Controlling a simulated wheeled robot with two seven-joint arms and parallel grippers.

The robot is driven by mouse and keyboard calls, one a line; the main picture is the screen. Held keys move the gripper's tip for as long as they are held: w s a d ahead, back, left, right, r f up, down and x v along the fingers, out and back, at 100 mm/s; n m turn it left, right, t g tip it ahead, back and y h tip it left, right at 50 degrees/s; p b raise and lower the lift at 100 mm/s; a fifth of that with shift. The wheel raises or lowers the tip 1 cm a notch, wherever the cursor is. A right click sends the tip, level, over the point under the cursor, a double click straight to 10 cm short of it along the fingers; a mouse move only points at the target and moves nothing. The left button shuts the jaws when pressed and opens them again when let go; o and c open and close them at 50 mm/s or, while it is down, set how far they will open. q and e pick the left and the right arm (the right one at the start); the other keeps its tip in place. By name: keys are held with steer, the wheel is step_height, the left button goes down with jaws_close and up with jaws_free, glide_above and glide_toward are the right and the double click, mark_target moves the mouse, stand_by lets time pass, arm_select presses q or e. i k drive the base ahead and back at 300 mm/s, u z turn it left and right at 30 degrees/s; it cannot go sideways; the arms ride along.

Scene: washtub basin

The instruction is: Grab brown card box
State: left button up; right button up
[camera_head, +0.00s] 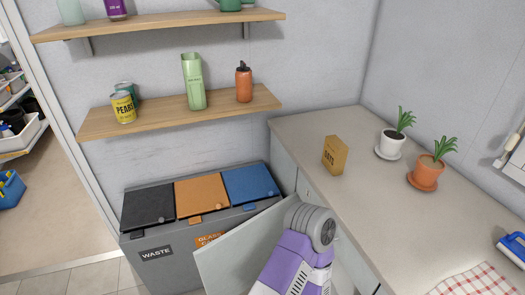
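The brown card box (334,155) stands upright on the light countertop (350,205), near its left edge. It has dark lettering on its front face. Nothing touches the box. A purple and white link of one of my arms rises from the bottom middle, below and to the left of the box. No gripper fingers show in this view, so I cannot see whether either gripper is open or shut.
A white plant pot (391,142) and an orange plant pot (427,170) stand right of the box. A pale panel (235,250), apparently an open cabinet door, juts out beside my arm. Lidded waste bins (160,255) stand at left under wooden shelves (160,118).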

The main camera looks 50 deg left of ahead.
mark_target(336, 153)
steer(key=u, duration=1.8)
